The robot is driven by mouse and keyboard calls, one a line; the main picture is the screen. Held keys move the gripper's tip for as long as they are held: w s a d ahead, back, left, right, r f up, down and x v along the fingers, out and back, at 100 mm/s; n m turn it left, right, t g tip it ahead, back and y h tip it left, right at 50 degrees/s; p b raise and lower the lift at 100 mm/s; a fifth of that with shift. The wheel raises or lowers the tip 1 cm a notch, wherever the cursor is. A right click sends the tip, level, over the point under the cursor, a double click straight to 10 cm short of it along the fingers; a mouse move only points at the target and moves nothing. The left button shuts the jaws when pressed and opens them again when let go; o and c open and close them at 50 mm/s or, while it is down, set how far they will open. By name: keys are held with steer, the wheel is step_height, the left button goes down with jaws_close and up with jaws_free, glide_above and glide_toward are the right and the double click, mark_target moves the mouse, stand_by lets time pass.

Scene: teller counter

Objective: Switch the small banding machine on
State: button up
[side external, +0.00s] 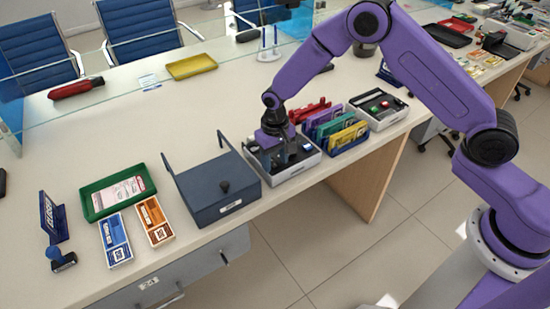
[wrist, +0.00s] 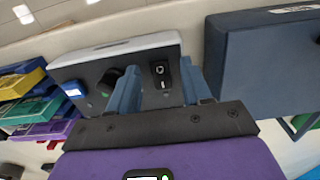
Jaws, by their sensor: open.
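The small banding machine (side external: 297,170) is a light grey box with a dark top panel, on the counter under my gripper (side external: 279,150). In the wrist view the machine (wrist: 120,48) shows a black rocker switch (wrist: 161,74) with white marks, a black round knob (wrist: 110,80) and a small blue-and-white piece (wrist: 73,91). My gripper (wrist: 160,68) points down at the panel with its two blue fingers apart, one on either side of the switch. Nothing is between them but the switch behind. I cannot tell whether the fingers touch the panel, or which way the rocker is set.
A dark blue box (side external: 213,190) with upright arms stands close left of the machine; it also shows in the wrist view (wrist: 255,55). A rack of coloured folders (side external: 338,130) is close on the right, then another device with red and green buttons (side external: 378,108).

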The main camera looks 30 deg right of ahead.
jaws_close()
steer(key=shift+w+g, duration=0.25)
steer(key=shift+g, duration=0.7)
steer(key=shift+w+g, duration=0.2)
steer(key=shift+g, duration=0.75)
